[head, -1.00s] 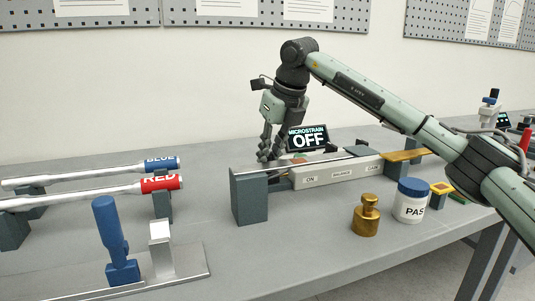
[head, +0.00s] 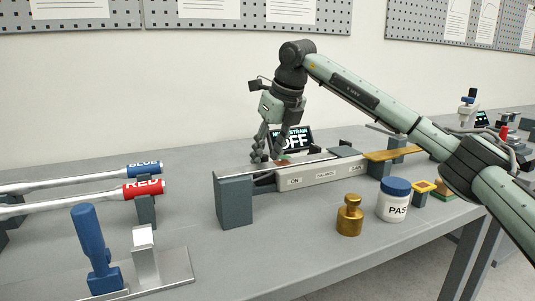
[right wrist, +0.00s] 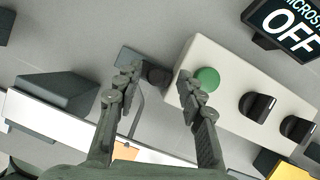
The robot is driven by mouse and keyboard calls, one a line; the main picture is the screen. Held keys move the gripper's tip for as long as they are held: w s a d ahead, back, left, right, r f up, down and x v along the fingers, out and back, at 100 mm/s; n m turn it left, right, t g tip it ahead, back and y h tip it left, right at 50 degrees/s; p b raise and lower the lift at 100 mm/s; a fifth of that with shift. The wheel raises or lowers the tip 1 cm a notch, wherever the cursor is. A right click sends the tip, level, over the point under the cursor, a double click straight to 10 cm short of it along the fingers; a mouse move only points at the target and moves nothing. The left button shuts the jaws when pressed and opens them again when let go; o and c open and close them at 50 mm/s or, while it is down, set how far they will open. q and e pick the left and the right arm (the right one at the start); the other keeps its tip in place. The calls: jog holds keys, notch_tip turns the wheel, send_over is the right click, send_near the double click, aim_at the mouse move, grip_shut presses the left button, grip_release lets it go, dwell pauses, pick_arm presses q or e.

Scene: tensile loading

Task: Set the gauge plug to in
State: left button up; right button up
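The gauge box (head: 322,173) is a long pale case labelled ON, BALANCE and GAIN. In the right wrist view the box (right wrist: 232,98) shows a green button (right wrist: 207,78) and two black knobs. A small dark piece (right wrist: 157,76), apparently the gauge plug, lies at the box's left end with a thin grey lead; whether it is seated I cannot tell. My right gripper (head: 266,155) is over that end of the box. Its fingers (right wrist: 158,84) are open, one on each side of the dark piece. The display (head: 293,139) reads MICROSTRAIN OFF, partly hidden behind the gripper. My left gripper is out of view.
A metal beam on a grey block (head: 234,203) runs behind the box. RED (head: 144,190) and BLUE (head: 145,170) bars and a blue-handled clamp (head: 92,245) are left.

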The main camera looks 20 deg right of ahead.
jog(key=v, duration=1.2)
jog(key=shift+f, duration=0.1)
